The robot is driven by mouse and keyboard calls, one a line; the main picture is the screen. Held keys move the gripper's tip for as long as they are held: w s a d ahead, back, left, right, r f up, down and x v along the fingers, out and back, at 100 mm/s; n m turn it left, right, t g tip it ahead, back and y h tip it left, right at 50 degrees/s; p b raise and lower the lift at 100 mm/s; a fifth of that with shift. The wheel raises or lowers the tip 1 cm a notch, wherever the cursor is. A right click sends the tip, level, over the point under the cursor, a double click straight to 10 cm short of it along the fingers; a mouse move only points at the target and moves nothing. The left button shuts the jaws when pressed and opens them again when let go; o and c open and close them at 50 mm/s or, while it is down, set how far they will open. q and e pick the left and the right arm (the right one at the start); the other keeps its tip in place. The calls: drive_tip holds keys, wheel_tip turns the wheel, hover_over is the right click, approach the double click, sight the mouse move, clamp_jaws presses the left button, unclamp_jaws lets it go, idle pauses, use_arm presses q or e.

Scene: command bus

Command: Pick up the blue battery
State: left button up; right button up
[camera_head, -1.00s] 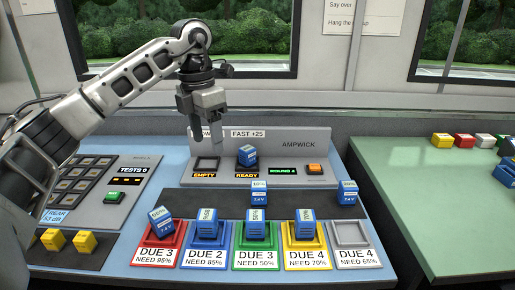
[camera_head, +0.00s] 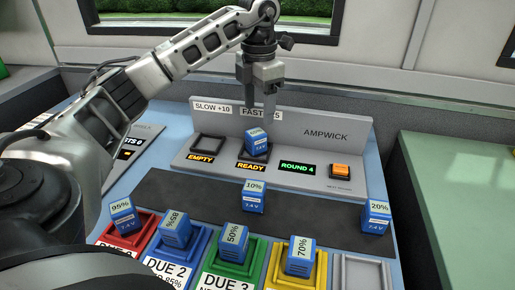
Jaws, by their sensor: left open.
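Several blue batteries are in view. One blue battery (camera_head: 257,144) sits in the charger slot marked READY on the grey AMPWICK charger (camera_head: 325,150). My left gripper (camera_head: 259,112) is open, pointing down just above and behind that battery, its fingers near the battery's top; whether they touch it I cannot tell. Another battery (camera_head: 253,197) marked 10% and one (camera_head: 376,216) marked 20% stand on the dark mat. Batteries marked 95% (camera_head: 123,214), 85% (camera_head: 174,229), 50% (camera_head: 232,243) and 70% (camera_head: 301,256) stand in coloured trays. My right gripper is not in view.
The charger slot marked EMPTY (camera_head: 207,146) holds nothing. An orange button (camera_head: 340,170) is at the charger's right. The grey tray (camera_head: 364,272) at front right is empty. The dark mat (camera_head: 310,214) has free room between batteries. A green table (camera_head: 455,190) stands at right.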

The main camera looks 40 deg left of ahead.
sight(256, 132)
use_arm(q)
wheel_tip(256, 132, down, 3)
drive_tip(key=shift+r, duration=0.15)
drive_tip(key=f, duration=0.4)
drive_tip(key=shift+s+a+f, duration=0.1)
drive_tip(key=shift+s+a, duration=0.05)
drive_tip(key=shift+s, duration=0.2)
drive_tip(key=shift+f, duration=0.5)
drive_tip(key=c, duration=1.2)
